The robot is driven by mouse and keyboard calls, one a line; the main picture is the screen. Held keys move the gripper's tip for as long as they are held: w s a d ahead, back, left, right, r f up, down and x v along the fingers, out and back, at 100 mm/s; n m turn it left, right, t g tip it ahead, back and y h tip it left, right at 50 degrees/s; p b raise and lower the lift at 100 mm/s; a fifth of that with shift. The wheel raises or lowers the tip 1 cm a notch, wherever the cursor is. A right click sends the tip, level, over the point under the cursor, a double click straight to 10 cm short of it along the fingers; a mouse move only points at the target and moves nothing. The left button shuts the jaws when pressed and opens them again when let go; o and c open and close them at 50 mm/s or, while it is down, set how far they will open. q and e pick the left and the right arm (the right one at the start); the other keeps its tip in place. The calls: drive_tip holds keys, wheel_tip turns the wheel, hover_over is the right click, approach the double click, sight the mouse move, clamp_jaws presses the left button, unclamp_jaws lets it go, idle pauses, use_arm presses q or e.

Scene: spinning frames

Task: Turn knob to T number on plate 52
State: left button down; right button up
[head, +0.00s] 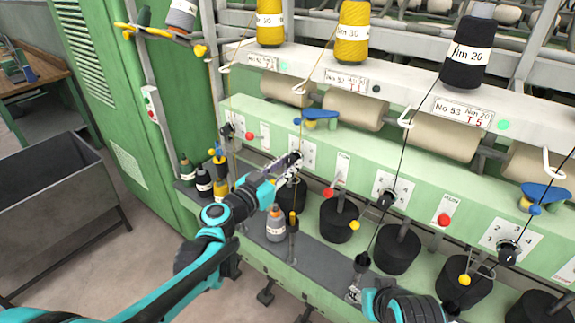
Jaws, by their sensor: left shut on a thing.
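Plate 52 (351,79) is a white label on the upper white rail, with small red T print whose digit I cannot read surely. Below it, on the green beam, is a white dial panel (309,156). My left gripper (293,161) reaches it from the lower left and is shut on the dark knob at that panel. The gripper hides the knob and much of the dial, so the pointer's setting is not visible. My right gripper (359,277) is low at the bottom centre, away from the panel; its fingers are too unclear to judge.
Other dark knobs sit on numbered dials (392,190) along the beam. Red buttons (444,219) and blue levers (545,193) stick out. Yarn threads run down past the beam. Black rollers (397,249) and small spools (276,224) stand below. A grey bin (60,200) is at left.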

use_arm(q)
drive_tip(key=shift+n, duration=0.4)
drive_tip(key=n, duration=0.4)
drive_tip(key=shift+n, duration=0.3)
drive_tip(key=n+p, duration=0.1)
drive_tip(key=n, duration=0.5)
drive_tip(key=shift+s, duration=0.1)
drive_tip(key=n, duration=0.6)
drive_tip(key=shift+d+n, duration=0.1)
drive_tip(key=shift+n, duration=0.2)
drive_tip(key=n, duration=0.5)
drive_tip(key=shift+r+n, duration=0.1)
drive_tip(key=shift+n, duration=0.3)
drive_tip(key=c, duration=1.2)
unclamp_jaws()
